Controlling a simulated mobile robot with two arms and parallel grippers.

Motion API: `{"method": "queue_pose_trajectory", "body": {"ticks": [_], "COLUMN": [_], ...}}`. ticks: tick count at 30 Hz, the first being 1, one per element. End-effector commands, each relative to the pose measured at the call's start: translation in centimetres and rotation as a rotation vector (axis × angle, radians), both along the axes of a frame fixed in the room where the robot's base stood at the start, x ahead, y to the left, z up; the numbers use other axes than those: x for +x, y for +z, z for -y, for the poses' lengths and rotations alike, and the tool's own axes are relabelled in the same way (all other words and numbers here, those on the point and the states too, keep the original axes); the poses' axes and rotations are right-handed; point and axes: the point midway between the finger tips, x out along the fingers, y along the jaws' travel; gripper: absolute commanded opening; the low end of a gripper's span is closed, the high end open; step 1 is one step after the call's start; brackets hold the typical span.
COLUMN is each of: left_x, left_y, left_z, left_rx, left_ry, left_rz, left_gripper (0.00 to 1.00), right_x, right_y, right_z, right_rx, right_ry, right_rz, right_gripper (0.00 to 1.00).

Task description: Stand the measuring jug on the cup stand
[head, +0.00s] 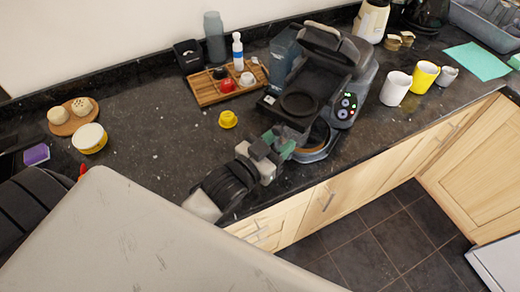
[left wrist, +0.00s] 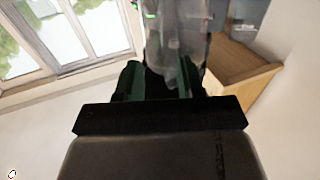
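My left gripper (head: 281,145), with green fingers, is at the front of the dark coffee machine (head: 346,62). In the left wrist view its fingers (left wrist: 160,82) are on either side of a clear grey vessel, the measuring jug (left wrist: 178,35), and appear shut on it. In the head view the jug (head: 295,130) is a faint see-through shape just beyond the fingertips, partly hidden against the machine. The cup stand (head: 322,148) looks like the round base low at the machine's front. I cannot tell whether the jug touches it. My right gripper is out of view.
A yellow cup (head: 228,119) stands left of the machine, with a wooden tray (head: 207,93) of small items behind. A white cup (head: 396,88) and a yellow mug (head: 423,77) stand to the right. The counter's front edge runs close below my gripper.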

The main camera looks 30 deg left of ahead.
Motion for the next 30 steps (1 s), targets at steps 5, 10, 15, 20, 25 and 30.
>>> {"method": "queue_pose_trajectory", "body": {"ticks": [5, 10, 15, 20, 25, 30], "left_x": [-4.0, -6.9, -8.5, -9.0, -9.0, -8.9], "left_y": [-0.5, -0.4, -0.3, -0.1, -0.1, -0.1], "left_z": [-1.3, -2.4, -2.9, -3.1, -3.1, -3.1], "left_rx": [0.001, 0.001, 0.0, 0.0, 0.0, 0.0], "left_ry": [-0.002, -0.001, 0.0, 0.0, 0.0, -0.001], "left_rz": [-0.006, -0.006, -0.005, -0.003, -0.003, -0.004], "left_gripper": [0.38, 0.38, 0.38, 0.38, 0.38, 0.38], "right_x": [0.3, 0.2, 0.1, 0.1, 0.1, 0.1], "right_y": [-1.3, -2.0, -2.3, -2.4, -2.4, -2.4], "right_z": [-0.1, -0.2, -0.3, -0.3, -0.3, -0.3], "right_rx": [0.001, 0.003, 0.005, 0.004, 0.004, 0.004], "right_ry": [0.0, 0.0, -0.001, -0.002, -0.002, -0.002], "right_rz": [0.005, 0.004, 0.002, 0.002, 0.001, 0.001], "right_gripper": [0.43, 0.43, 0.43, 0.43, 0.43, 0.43]}}
